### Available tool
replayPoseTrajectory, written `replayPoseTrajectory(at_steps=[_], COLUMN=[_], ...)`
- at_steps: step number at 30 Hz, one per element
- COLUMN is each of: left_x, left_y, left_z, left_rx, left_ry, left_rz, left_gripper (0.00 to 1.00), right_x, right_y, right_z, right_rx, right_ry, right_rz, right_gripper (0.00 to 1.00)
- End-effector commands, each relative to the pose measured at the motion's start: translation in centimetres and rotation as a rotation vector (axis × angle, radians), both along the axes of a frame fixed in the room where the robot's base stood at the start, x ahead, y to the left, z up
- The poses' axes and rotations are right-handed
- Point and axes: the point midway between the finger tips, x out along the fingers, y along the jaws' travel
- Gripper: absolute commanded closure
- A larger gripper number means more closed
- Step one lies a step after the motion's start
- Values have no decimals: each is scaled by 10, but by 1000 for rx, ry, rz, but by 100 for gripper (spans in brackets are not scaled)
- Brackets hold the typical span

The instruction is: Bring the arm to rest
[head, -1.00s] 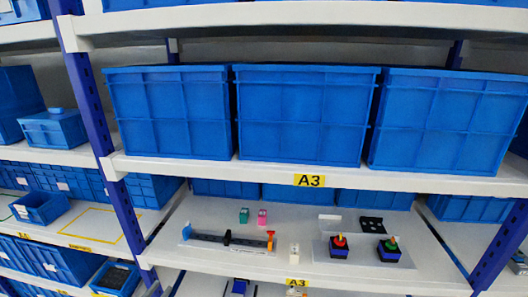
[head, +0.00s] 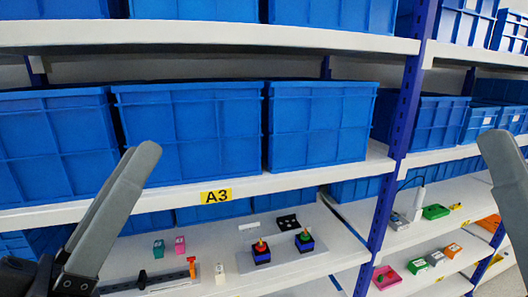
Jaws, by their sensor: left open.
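My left gripper (head: 142,156) reaches up from the lower left corner in the head view. Its grey fingers are seen edge-on, and it is open with nothing held. A grey part of my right gripper (head: 508,190) shows at the right edge, cut off by the frame; I cannot tell whether it is open. The rotary switches, one with a red knob (head: 261,252) and one with a green knob (head: 305,241), stand on a pale plate on the shelf. Both grippers appear clear of them.
Blue bins (head: 185,135) fill the shelf above, whose edge carries the A3 label (head: 216,196). A slider with an orange end (head: 192,268) and small teal (head: 158,248) and pink (head: 180,245) blocks lie left of the switches. A blue upright (head: 403,125) separates another bay at right.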

Motion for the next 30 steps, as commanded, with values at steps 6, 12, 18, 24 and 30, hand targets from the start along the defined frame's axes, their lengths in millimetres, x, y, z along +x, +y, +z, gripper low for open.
replayPoseTrajectory(at_steps=[6, 12, 18, 24, 30], left_x=[-44, -43, -43, -42, -42], left_y=[64, 63, 63, 63, 63], left_z=[38, 124, 167, 167, 166], left_rx=[302, 292, 292, 292, 292], left_ry=[-201, -198, -196, -195, -195], left_rz=[684, 668, 666, 666, 666], left_gripper=[57, 57, 57, 57, 57], right_x=[1, 0, 0, 0, 0], right_y=[0, 0, 0, 0, 0], right_z=[12, 99, 143, 142, 141], right_rx=[0, 0, 0, 0, 0], right_ry=[2, -1, 0, 1, 1], right_rz=[0, 0, 0, 0, 0], right_gripper=[50, 50, 50, 50, 50])
